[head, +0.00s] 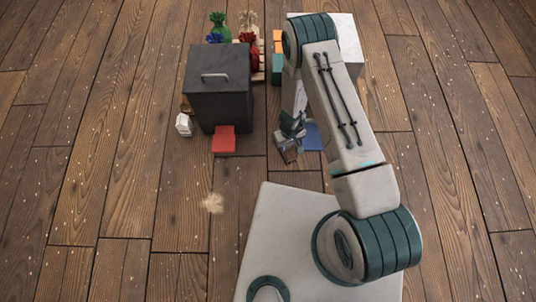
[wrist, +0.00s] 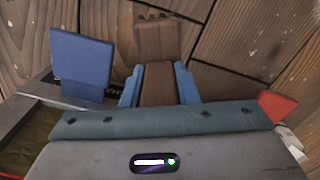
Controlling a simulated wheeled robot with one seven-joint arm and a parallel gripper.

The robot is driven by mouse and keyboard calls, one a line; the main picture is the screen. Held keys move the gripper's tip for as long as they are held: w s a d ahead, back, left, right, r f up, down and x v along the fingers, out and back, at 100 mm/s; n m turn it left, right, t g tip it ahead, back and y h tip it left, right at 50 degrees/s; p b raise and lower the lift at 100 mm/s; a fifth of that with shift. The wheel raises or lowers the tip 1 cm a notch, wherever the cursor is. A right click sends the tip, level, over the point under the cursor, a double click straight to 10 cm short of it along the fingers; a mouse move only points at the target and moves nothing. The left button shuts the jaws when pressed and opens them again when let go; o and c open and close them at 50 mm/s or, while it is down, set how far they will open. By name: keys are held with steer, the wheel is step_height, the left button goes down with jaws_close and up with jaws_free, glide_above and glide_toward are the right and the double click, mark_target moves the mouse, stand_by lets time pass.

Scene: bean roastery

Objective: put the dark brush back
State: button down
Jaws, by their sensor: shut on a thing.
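The dark brush (wrist: 157,50) is a brown block with short dark tufts at its far end. In the wrist view it sits between the two blue fingers of my gripper (wrist: 158,85), which is shut on it. In the head view my gripper (head: 290,142) is low over the floor, in front of the white block, and only a small brown part of the brush (head: 290,156) shows. A blue flat piece (head: 314,136) lies just right of the gripper; it also shows at the left of the wrist view (wrist: 82,66). I cannot tell whether the brush touches the floor.
A dark box with a handle (head: 218,85) stands left of the gripper, with a red flat piece (head: 224,140) at its front. A small white packet (head: 184,124) is beside it. Coloured sacks (head: 219,28) stand behind. A pale tuft (head: 212,203) lies on open wooden floor.

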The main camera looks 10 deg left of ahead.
steer(key=shift+s+a+f+b, duration=0.15)
steer(key=shift+a+f+b, duration=0.5)
steer(key=shift+a+f, duration=0.75)
steer(key=shift+s+a+f+b, duration=0.2)
steer(key=shift+a+f+b, duration=0.45)
steer(key=shift+a+f, duration=0.75)
steer(key=shift+s+a+f+b, duration=0.15)
steer(key=shift+a+f+b, duration=0.5)
steer(key=shift+a+f, duration=0.75)
steer(key=shift+d+f, duration=0.2)
steer(key=shift+f, duration=0.1)
steer(key=c, duration=1.1)
jaws_free()
